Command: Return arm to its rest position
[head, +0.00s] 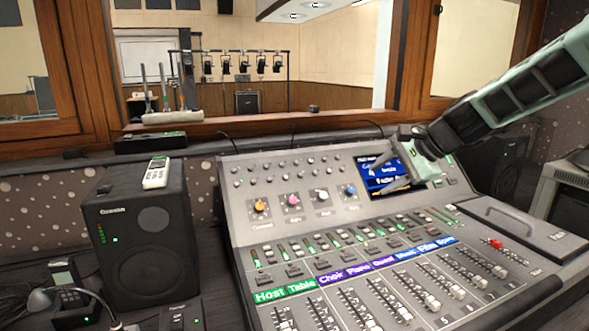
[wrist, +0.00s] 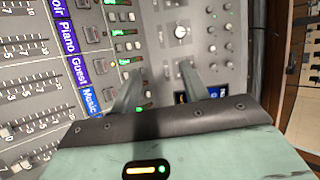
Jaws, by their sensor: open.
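My gripper (head: 392,172) is in the head view at the upper right of the mixing console (head: 240,215), in front of its small blue screen (head: 376,170). The arm reaches in from the right edge. In the wrist view my gripper (wrist: 160,88) shows two fingers spread apart with nothing between them, over the console's upper panel. The fingers and wrist hide part of the screen. I cannot tell how far the fingertips are from the panel. The fader bank (head: 400,295) with colored labels lies below and apart from the gripper.
A black speaker (head: 140,235) with a white handheld device (head: 156,172) on top stands left of the console. A wooden window frame (head: 300,122) runs behind it.

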